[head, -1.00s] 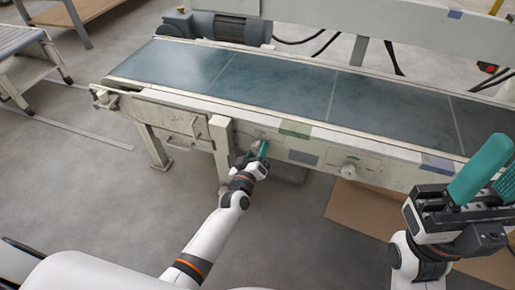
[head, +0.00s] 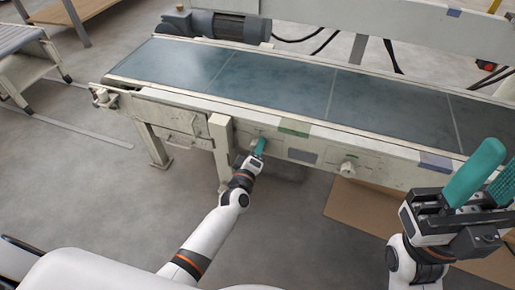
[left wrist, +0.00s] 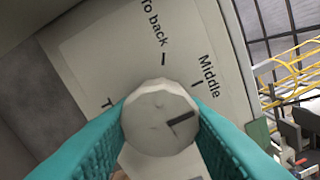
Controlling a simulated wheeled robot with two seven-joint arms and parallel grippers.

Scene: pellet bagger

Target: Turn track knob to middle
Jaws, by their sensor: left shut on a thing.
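The track knob (left wrist: 160,118) is a pale, round, faceted knob on the conveyor's side panel. In the left wrist view it sits between the two teal fingers of my left gripper (head: 260,146), which is shut on it. Its dark mark points right and slightly up, lower than the direction of the tick by the "Middle" label (left wrist: 208,75). The "To back" label (left wrist: 155,24) and its tick are above the knob. A third label at the left is mostly hidden by a finger. In the head view the gripper hides the knob. My right gripper (head: 496,160) is open and empty at the right.
The conveyor belt (head: 280,85) runs across above the panel. A second pale knob (head: 348,168) is on the same side rail, to the right. A motor (head: 215,25) stands behind the belt. A brown cardboard sheet (head: 365,215) lies on the floor below.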

